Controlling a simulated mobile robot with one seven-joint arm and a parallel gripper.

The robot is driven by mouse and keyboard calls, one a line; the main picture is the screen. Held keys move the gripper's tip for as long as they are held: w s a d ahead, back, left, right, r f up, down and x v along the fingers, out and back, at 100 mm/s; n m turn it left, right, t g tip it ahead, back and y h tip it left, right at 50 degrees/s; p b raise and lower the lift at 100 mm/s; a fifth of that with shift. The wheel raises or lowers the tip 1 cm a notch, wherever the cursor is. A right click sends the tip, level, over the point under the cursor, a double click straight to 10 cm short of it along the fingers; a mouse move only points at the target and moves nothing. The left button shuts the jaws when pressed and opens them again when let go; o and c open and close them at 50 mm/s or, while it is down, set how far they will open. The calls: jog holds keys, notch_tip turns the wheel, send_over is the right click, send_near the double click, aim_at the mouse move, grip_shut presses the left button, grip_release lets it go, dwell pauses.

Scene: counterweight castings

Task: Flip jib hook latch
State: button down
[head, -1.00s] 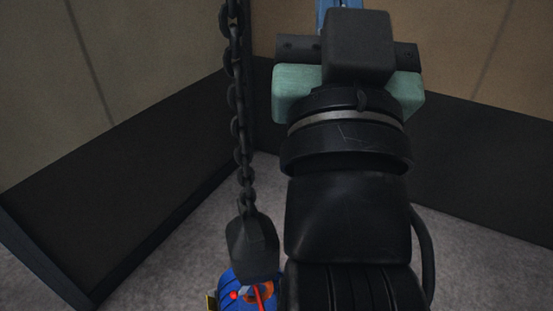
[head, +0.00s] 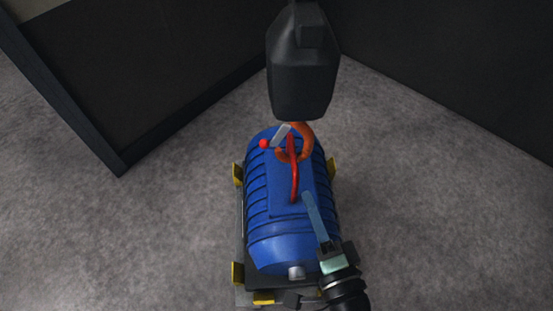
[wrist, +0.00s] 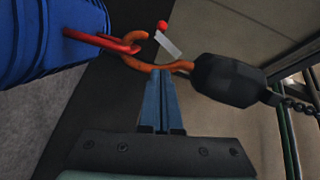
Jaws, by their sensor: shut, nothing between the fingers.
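The orange jib hook (head: 306,140) hangs under a black block (head: 303,75) and overlaps the red lifting loop (head: 294,180) of a blue ribbed casting (head: 285,243). The wrist view also shows the hook (wrist: 179,67) crossing the end of the red loop (wrist: 95,40). The latch is a grey plate (wrist: 171,45) with a red ball (wrist: 162,26) near its end, sticking out from the hook. My gripper (wrist: 162,70) is shut and empty. Its blue fingertips appear close to the hook's lower edge; contact is unclear. In the head view, my gripper (head: 306,196) lies over the casting's right side.
The casting rests on a dark pallet (head: 240,275) with yellow corner brackets (head: 238,174). A chain (wrist: 297,103) runs from the block. Dark wall panels (head: 430,75) form a corner behind. Grey floor (head: 430,220) is clear to both sides.

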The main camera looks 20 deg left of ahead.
jog(key=shift+w+r, duration=0.1)
send_near(276, 143)
jog(key=w+a, duration=0.1)
jog(key=w, duration=0.3)
jog(key=a, duration=0.1)
jog(key=a+p, duration=0.1)
jog(key=shift+w+a+f, duration=0.2)
jog(key=shift+w+a, duration=0.05)
jog(key=shift+w, duration=0.15)
jog(key=shift+w+a+f, duration=0.1)
jog(key=shift+a+f, duration=0.05)
jog(key=shift+a, duration=0.5)
jog(key=shift+a+m, duration=0.15)
jog(key=shift+m, duration=0.25)
